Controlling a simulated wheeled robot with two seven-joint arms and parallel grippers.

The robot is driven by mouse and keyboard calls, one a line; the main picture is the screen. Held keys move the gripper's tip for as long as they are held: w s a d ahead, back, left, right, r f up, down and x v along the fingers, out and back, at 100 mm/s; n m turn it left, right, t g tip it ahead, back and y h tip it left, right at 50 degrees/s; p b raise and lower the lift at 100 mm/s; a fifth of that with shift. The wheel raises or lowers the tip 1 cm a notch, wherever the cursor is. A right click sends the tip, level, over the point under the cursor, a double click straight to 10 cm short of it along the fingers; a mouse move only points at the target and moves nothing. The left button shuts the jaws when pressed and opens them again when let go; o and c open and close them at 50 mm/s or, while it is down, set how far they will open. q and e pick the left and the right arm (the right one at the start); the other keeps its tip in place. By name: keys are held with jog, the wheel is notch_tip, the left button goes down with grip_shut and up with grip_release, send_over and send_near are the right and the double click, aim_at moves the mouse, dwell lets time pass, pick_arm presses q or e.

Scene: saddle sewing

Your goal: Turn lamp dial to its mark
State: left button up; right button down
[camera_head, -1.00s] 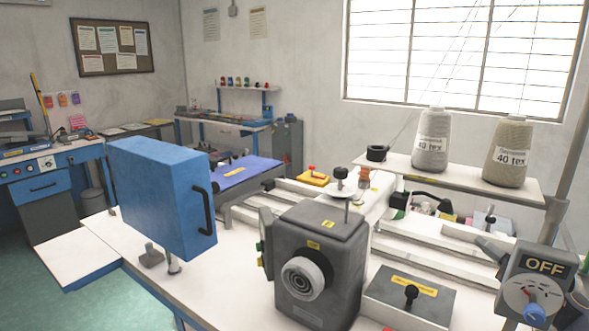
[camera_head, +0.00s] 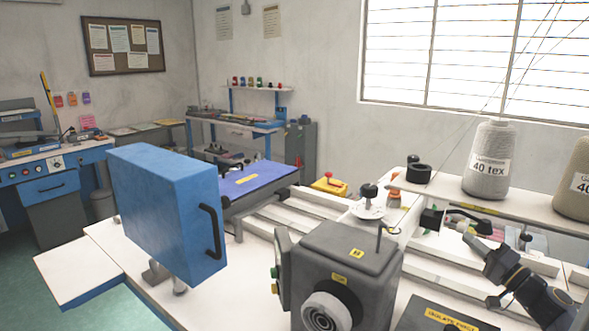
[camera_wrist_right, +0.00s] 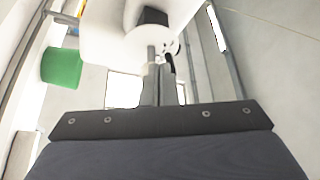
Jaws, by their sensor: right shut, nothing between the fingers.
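My right gripper (camera_head: 470,239) reaches in from the lower right in the head view, its shut, empty fingers pointing up and left. Its tips are close to a small black fitting (camera_head: 432,218) with a curved black arm (camera_head: 464,214) in front of the thread shelf. In the right wrist view the fingers (camera_wrist_right: 160,62) are together, just below a white body with a dark block (camera_wrist_right: 153,17). Whether they touch it I cannot tell. I cannot pick out the lamp dial or its mark for certain. My left gripper is not in view.
A grey machine housing (camera_head: 345,250) with a pale round knob (camera_head: 327,312) stands at front centre. A blue box (camera_head: 165,205) with a black handle is left of it. Thread cones (camera_head: 489,160) stand on the shelf at right. A green object (camera_wrist_right: 62,67) shows in the wrist view.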

jog(key=shift+w+a, duration=0.3)
jog(key=shift+a, duration=0.05)
jog(key=shift+w+d, duration=0.15)
jog(key=shift+d, duration=0.05)
dwell(0.5)
jog(key=shift+b, duration=0.5)
jog(key=shift+w+d+f+b, duration=0.2)
jog(key=shift+f+b, duration=0.25)
jog(key=shift+b, duration=1.25)
jog(key=shift+w+d+f+b, duration=0.15)
jog(key=shift+f+b, duration=0.3)
jog(key=shift+b, duration=1.6)
